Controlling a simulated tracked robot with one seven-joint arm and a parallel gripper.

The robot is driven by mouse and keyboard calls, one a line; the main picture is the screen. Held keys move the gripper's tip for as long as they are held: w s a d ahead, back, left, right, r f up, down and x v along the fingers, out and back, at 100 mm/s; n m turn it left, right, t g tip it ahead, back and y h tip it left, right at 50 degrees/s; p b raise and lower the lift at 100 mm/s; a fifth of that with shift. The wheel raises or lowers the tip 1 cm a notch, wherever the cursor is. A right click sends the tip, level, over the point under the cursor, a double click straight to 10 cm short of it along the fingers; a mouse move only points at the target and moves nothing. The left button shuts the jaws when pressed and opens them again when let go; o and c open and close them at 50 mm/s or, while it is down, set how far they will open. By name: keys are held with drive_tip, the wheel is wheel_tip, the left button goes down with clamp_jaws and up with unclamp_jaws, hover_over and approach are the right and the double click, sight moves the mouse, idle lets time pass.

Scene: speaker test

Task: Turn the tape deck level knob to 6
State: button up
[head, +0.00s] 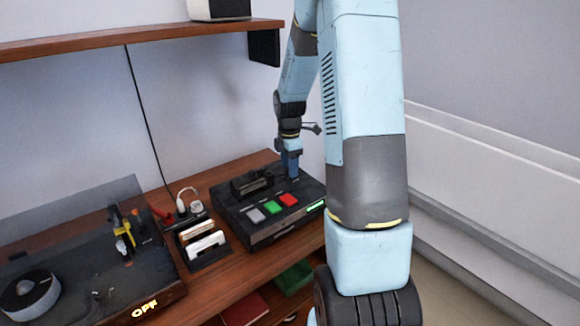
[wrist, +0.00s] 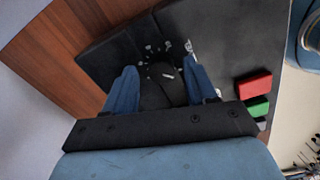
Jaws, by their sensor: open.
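The tape deck (head: 262,236) is a black box on the wooden bench, with grey, green and red buttons on its top. In the wrist view its dark top (wrist: 222,50) shows the black level knob (wrist: 158,90) with a short white pointer mark. White marks ring the knob's far side, too small to read, so I cannot tell the setting. My gripper (head: 291,168) points down at the back right of the deck. In the wrist view its blue fingers (wrist: 158,76) are open, one on each side of the knob. I cannot tell whether they touch it. The knob is hidden in the head view.
A turntable (head: 85,270) with a lit OFF sign stands left of the deck. A holder with white and tan pieces (head: 205,245) and a plugged socket (head: 188,205) lie between them. A shelf (head: 140,37) hangs above. A green bin (head: 293,278) sits below.

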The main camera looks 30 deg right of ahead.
drive_tip(key=shift+f, duration=0.35)
drive_tip(key=shift+c, duration=0.2)
drive_tip(key=c, duration=0.9)
drive_tip(key=shift+d, duration=0.15)
clamp_jaws()
